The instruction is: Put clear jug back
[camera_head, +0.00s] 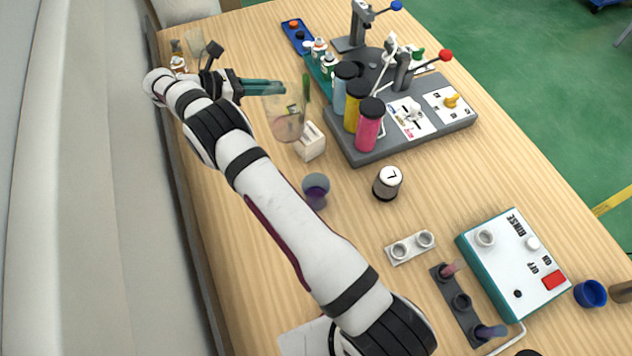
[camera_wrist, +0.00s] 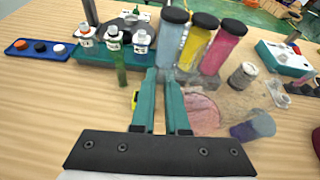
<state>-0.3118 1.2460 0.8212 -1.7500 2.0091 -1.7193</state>
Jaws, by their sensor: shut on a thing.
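The clear jug (camera_head: 287,122) is see-through, with a pinkish tint near its bottom. In the head view it is at the upper middle of the table, beside the white block (camera_head: 311,142). My gripper (camera_head: 284,88) reaches in from the left, and its teal fingers are shut on the jug near its top. The wrist view shows the fingers (camera_wrist: 168,85) close together, with the jug's pinkish part (camera_wrist: 203,112) just to their right. The jug's outline is faint there. I cannot tell whether its bottom touches the table.
Blue, yellow and pink cylinders (camera_head: 369,125) stand on a grey machine right of the jug. A purple-filled cup (camera_head: 316,190) and numbered jar (camera_head: 388,182) stand nearer.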

